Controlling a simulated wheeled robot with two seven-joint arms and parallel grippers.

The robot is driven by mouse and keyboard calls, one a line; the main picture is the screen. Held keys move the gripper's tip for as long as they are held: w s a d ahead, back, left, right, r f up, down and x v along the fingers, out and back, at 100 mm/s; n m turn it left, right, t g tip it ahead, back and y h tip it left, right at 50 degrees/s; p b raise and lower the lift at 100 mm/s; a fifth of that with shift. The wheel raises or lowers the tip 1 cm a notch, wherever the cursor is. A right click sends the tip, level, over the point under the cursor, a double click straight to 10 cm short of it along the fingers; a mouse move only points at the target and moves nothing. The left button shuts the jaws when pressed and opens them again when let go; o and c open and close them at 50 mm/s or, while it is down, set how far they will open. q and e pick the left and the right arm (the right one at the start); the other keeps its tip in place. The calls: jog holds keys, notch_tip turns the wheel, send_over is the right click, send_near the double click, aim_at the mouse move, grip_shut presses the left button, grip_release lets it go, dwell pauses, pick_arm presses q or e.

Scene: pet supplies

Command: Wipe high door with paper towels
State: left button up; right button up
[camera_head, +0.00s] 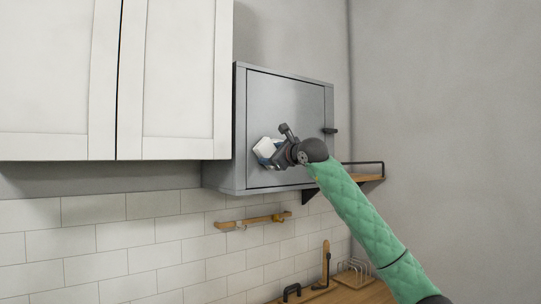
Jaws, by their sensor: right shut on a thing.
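The high door (290,95) is the grey front of a wall cabinet and is closed, with a dark handle (330,131) at its right edge. My right gripper (277,152) is raised in front of the lower left part of the door, shut on the white paper towels (265,148). A small blue patch shows at the towels' lower edge. The towels are at or very near the door face; I cannot tell whether they touch it. My green-sleeved right arm comes in from the lower right. My left gripper is not in view.
White cupboards (175,80) hang left of the grey cabinet. A wooden shelf with a black rail (367,178) is at its right. Below are a peg rail (253,221), a rack (355,270) and a wooden counter (375,293). The right wall is bare.

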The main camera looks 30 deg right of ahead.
jog(key=shift+w+d, duration=0.5)
jog(key=shift+d, duration=5.25)
jog(key=shift+s+a+b, duration=0.15)
jog(key=shift+a+b, duration=0.25)
jog(key=shift+a, duration=1.6)
jog(key=shift+s+a+b, duration=0.2)
jog(key=shift+a+b, duration=0.25)
jog(key=shift+a, duration=1.6)
jog(key=shift+s+a+b, duration=0.15)
jog(key=shift+a+b, duration=0.25)
jog(key=shift+a, duration=1.6)
jog(key=shift+r+p, duration=0.55)
jog(key=shift+r, duration=0.45)
jog(key=w+d+p, duration=0.1)
jog(key=d, duration=1.1)
